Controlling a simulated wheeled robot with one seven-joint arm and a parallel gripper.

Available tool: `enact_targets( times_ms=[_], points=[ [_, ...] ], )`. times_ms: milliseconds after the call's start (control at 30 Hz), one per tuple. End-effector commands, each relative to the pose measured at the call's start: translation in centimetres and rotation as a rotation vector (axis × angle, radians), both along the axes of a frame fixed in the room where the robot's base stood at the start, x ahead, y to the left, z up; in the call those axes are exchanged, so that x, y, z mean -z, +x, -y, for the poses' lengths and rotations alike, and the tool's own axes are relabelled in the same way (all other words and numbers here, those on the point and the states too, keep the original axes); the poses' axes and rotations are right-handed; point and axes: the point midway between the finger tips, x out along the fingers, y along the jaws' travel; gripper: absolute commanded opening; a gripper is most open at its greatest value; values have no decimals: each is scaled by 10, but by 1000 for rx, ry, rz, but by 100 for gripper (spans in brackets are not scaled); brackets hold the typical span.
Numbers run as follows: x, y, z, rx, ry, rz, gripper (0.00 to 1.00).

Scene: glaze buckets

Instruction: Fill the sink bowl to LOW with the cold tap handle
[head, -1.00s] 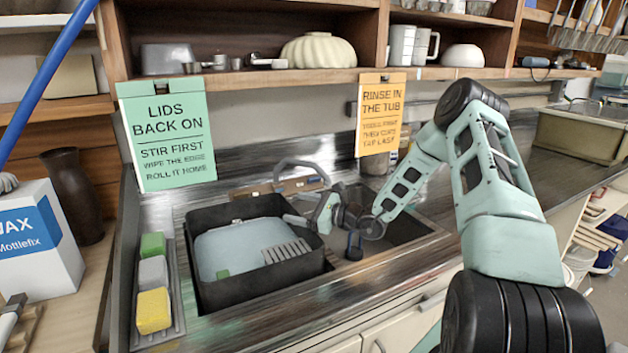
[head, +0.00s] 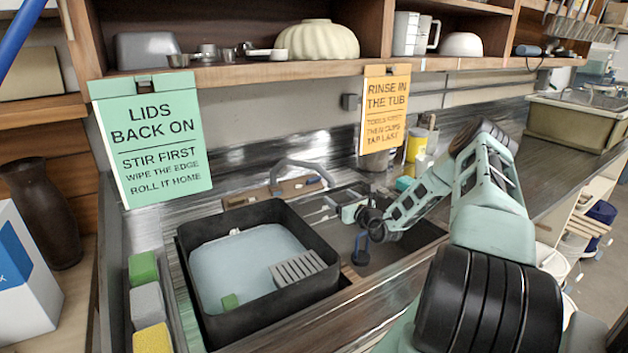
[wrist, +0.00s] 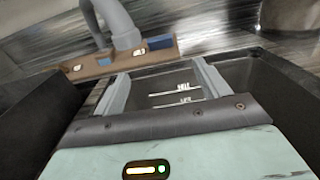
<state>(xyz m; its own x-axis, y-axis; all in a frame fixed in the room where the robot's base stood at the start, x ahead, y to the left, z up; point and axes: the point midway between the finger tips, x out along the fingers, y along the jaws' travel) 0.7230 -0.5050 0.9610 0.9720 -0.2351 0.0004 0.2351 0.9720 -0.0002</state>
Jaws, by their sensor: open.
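The sink bowl (head: 400,257) is a dark basin right of the black tub; I cannot make out water in it. White level lines with small lettering (wrist: 178,95) show on its inner wall in the wrist view. The grey tap (head: 300,166) arches behind the sinks from a wooden block (wrist: 110,60). A blue tap handle (wrist: 160,43) sits on the block's right; it also shows in the head view (head: 313,180). My gripper (wrist: 160,70) is open and empty, fingers apart, in front of the block and over the bowl's back part. In the head view it (head: 340,205) is partly foreshortened.
The black tub (head: 250,322) holds pale water, a grey slatted piece (head: 298,268) and a green block. Green and orange signs hang behind; a shelf (head: 320,69) runs above. Sponges line the left.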

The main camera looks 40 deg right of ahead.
Motion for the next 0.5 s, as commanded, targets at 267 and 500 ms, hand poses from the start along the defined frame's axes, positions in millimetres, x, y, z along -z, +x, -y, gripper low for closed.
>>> enact_targets(
  times_ms=[267,500],
  points=[
    [-2,57,12,-2,0,1,75],
    [-2,102,23,-1,-1,2,75]
  ],
)
